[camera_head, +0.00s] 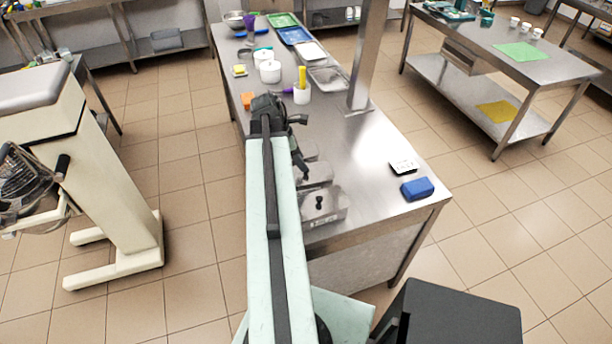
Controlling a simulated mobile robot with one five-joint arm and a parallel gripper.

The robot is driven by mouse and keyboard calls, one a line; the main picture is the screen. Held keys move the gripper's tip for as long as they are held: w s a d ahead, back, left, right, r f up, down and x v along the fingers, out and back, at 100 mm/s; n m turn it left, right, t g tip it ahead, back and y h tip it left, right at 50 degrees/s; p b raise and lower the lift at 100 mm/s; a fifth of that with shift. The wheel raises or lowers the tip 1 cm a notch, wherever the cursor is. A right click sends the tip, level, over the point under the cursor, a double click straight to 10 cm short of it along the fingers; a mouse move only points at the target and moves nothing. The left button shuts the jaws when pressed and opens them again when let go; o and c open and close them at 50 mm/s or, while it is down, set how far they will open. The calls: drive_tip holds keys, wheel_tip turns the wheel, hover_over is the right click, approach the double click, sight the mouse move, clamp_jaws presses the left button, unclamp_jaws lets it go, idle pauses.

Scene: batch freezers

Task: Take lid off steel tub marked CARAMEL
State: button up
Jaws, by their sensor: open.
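Several small steel tubs stand in a row on the steel table, beside my arm. The nearest tub (333,213) has a lid with a black knob (319,202). A second steel tub (318,174) stands behind it, and a third (309,151) is farther back; my arm and gripper partly hide them. No CARAMEL marking is readable at this size, so I cannot tell which tub bears it.
A steel post (364,60) rises from the table (370,150) right of my gripper. A blue block (417,188) and a small card (403,167) lie at the right. White pots (270,72), trays (295,36) and an orange item (247,100) stand farther back.

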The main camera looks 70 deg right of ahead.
drive_tip(key=b+x, duration=0.4)
drive_tip(key=x, duration=0.1)
drive_tip(key=shift+w, duration=0.25)
drive_tip(key=shift+r, duration=0.1)
clamp_jaws()
drive_tip(key=shift+r, duration=0.1)
